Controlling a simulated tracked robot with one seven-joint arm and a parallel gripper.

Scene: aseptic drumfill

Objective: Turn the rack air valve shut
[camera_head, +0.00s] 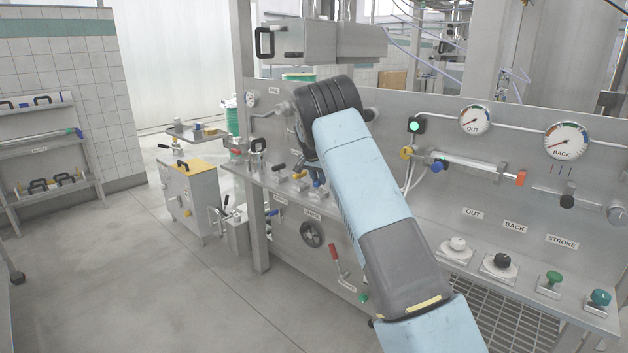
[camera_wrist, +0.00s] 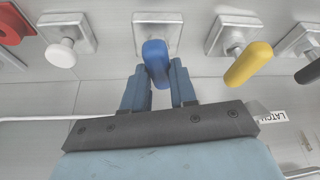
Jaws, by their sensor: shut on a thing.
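A blue lever handle (camera_wrist: 155,62) is in the middle of the wrist view, in front of a square metal plate (camera_wrist: 157,24) on the panel. My gripper (camera_wrist: 160,75) has one blue finger on each side of the handle's near end and is shut on it. No label for this handle can be read, so I cannot tell from lettering which valve it is. In the head view my arm and dark wrist cover most of the gripper and this handle.
In the wrist view, a yellow handle (camera_wrist: 248,64) is close on the right and a white knob (camera_wrist: 62,52) on the left. A red ring-shaped part (camera_wrist: 14,24) is at the far left. In the head view, a red-handled lever (camera_head: 337,260) is below my wrist.

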